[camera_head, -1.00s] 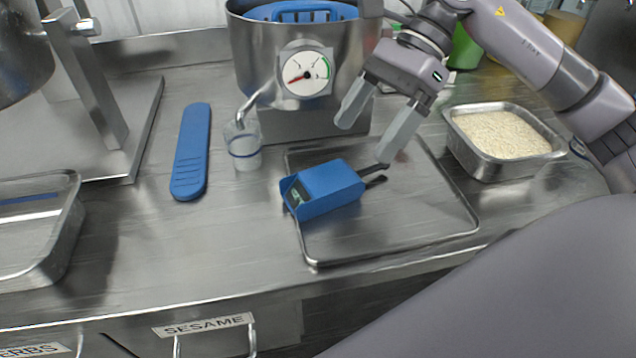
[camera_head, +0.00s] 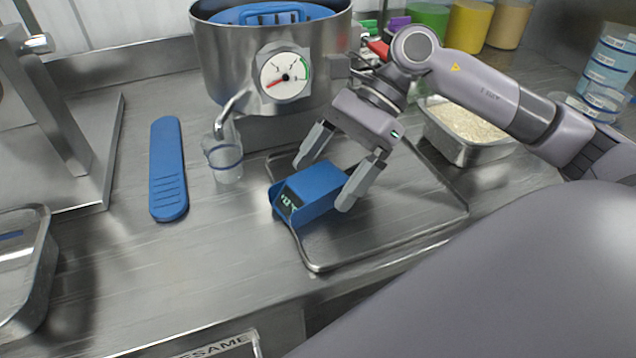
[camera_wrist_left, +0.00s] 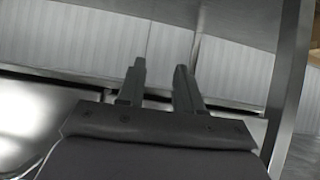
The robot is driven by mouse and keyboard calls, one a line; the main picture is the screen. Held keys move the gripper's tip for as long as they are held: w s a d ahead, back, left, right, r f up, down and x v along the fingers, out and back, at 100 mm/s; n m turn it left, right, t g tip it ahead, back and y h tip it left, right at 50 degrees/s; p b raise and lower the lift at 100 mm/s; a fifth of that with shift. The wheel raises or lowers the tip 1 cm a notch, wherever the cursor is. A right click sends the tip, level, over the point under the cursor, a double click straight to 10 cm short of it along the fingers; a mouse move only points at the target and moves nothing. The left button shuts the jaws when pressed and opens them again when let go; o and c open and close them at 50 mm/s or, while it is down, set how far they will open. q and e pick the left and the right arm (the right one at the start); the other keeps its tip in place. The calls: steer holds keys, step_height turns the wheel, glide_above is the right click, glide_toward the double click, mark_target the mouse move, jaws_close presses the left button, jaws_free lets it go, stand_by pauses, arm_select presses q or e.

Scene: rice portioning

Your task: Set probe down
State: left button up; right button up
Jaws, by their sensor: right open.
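The probe (camera_head: 309,189) is a blue box with a small lit display on its left end. It lies over the left part of a shallow metal tray (camera_head: 405,228), with its display end at the tray's left rim. My right gripper (camera_head: 327,173) is open, with one finger behind the probe and the other in front of its right end. I cannot tell whether the fingers touch it. The probe's far right part is hidden behind the gripper. My left gripper (camera_wrist_left: 160,84) shows only in the left wrist view, its fingers apart with nothing between them.
A steel pot with a gauge (camera_head: 284,77) and spout stands behind the tray. A small clear cup (camera_head: 224,160) is under the spout. A blue paddle (camera_head: 167,168) lies at left. A rice pan (camera_head: 471,150) stands at back right. The tray's front right is bare.

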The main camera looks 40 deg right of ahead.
steer(key=shift+a+f, duration=0.4)
steer(key=c, duration=1.2)
